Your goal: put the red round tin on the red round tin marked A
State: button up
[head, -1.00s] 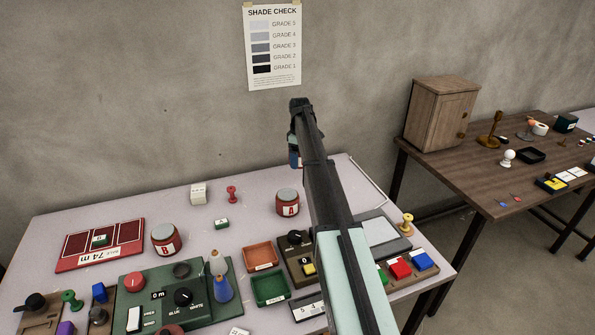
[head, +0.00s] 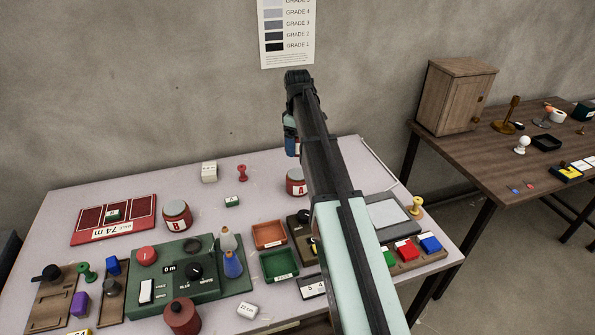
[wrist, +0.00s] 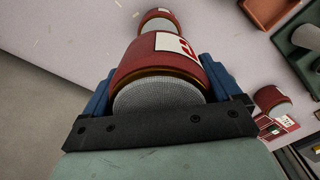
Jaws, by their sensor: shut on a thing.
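My gripper (wrist: 160,100) is shut on a red round tin (wrist: 150,58) with a grey top and a white label, whose marking I cannot read. In the head view my gripper (head: 292,140) is above the back of the table, and my arm hides most of the held tin. The red round tin marked A (head: 294,188) stands upright on the table below it, partly covered by my arm. In the wrist view a second red tin (wrist: 153,24) shows just beyond the held one, partly hidden by it. I cannot tell whether the two touch there.
A red tin marked B (head: 177,219) stands at the left. A red spool (head: 242,173) and a white block (head: 209,171) stand behind. Orange (head: 268,236) and green trays (head: 279,265) and a green control panel (head: 195,275) lie in front. The table's back left is clear.

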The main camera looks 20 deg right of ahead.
aim_at(298, 173)
jog(key=shift+f, duration=4.8)
jog(key=shift+f, duration=0.15)
jog(key=o, duration=1.2)
notch_tip(298, 173, up, 12)
jog(key=shift+r, duration=0.15)
